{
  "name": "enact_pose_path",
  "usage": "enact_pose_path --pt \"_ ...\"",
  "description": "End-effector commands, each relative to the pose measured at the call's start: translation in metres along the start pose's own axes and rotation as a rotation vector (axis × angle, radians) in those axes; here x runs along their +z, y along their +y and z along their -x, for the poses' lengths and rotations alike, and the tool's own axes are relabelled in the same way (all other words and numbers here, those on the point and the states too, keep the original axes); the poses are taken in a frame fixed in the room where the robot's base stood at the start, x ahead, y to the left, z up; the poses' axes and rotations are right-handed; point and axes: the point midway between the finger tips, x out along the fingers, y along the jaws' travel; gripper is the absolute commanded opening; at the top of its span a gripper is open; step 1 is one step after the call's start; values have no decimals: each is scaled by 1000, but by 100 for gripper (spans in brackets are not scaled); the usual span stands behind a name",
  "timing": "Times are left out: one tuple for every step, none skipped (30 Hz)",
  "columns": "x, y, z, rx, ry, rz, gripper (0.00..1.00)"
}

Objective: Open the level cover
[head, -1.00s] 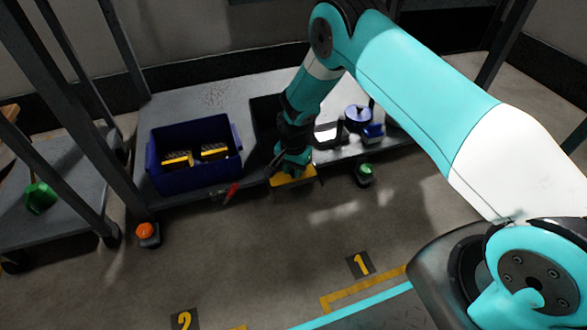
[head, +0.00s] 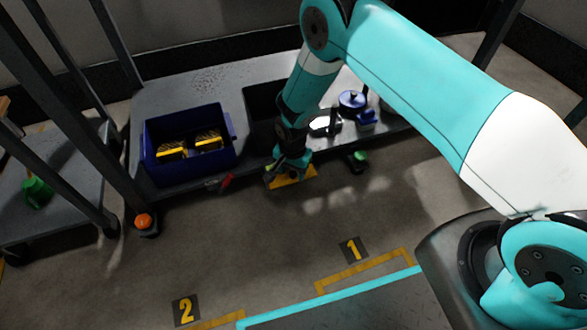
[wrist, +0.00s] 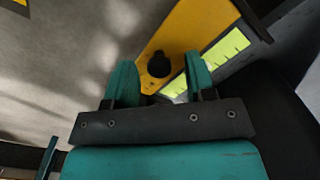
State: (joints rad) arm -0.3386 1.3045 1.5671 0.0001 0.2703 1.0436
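A yellow panel (head: 296,178) shows at the front edge of the low grey shelf, below my gripper (head: 280,172). Which part is the level cover is not clear. My gripper hides part of the panel in the head view.
A blue bin (head: 234,152) with yellow-and-black items stands on the shelf (head: 205,92), left of a black bin (head: 262,101). Blue parts (head: 352,101) lie to the right. A red handle (head: 227,181) is at the shelf edge. The floor in front (head: 270,225) is clear.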

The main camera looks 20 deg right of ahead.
Motion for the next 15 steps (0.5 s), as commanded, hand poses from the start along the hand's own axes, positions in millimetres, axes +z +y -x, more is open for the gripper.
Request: enact_pose_path --pt "0 0 0 0 0 0 50" --pt "0 0 0 0 0 0 50" --pt "0 0 0 0 0 0 50" --pt "0 0 1 -1 0 0 50" --pt "0 0 3 -1 0 0 50" --pt "0 0 6 -1 1 0 50" --pt "-1 0 9 -1 1 0 50" --pt "-1 0 13 -2 1 0 50" --pt "-1 0 20 -2 1 0 50" --pt "-1 0 26 -2 1 0 50" --pt "-1 0 33 -2 1 0 50" --pt "-1 0 43 -2 1 0 50" --pt "-1 -1 51 -2 1 0 50" --pt "-1 -1 59 -3 1 0 50" --pt "-1 0 70 -2 1 0 50"
